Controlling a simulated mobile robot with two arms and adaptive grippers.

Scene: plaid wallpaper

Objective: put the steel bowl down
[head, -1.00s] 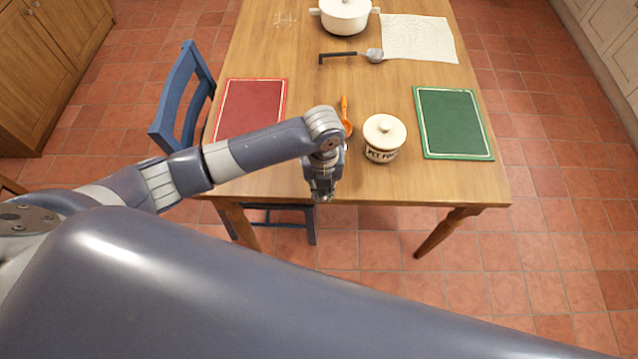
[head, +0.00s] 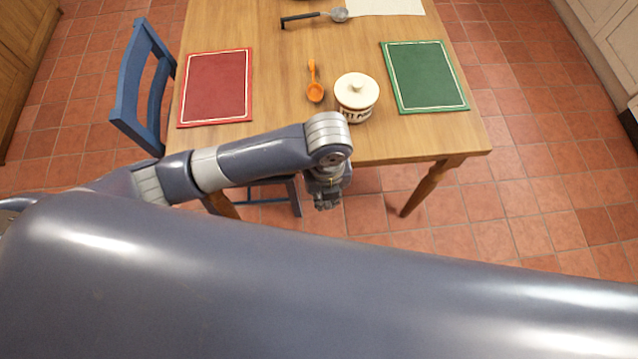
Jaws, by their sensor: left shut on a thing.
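I cannot make out a steel bowl anywhere in the head view. My left gripper (head: 327,203) points down just off the near edge of the wooden table (head: 270,110), above the tiled floor. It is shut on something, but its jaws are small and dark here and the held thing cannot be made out. My right gripper is not in view.
A lidded cream jar (head: 356,98) stands near the table's front edge, with an orange spoon (head: 314,88) left of it. A red mat (head: 216,88) and a green mat (head: 425,76) lie either side. A ladle (head: 339,15) lies behind. A blue chair (head: 130,85) stands left.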

